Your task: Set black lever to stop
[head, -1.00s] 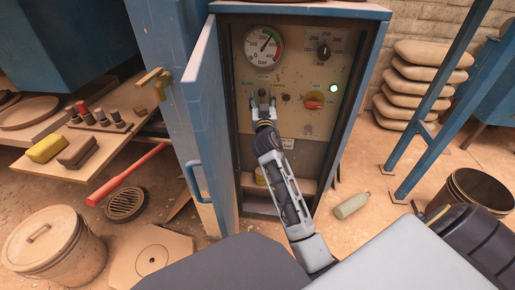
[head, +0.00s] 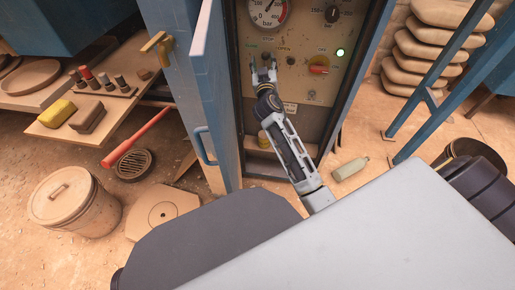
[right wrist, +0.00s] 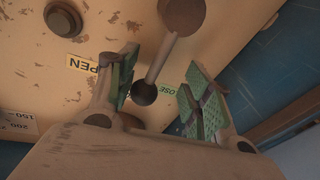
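The black lever (right wrist: 160,65) shows in the right wrist view as a rod with a dark round pivot at the top and a dark ball at its lower end. It slants between an OPEN label and a partly hidden CLOSE label on the beige panel. My right gripper (right wrist: 165,95) is open, with green-padded fingers on either side of the lever's ball end. I cannot tell whether a pad touches it. In the head view my right gripper (head: 264,74) is at the panel (head: 291,88), largely covering the lever. My left gripper is not in view.
The blue cabinet door (head: 206,90) stands open left of my right arm. A bottle (head: 350,168) lies on the floor to the right.

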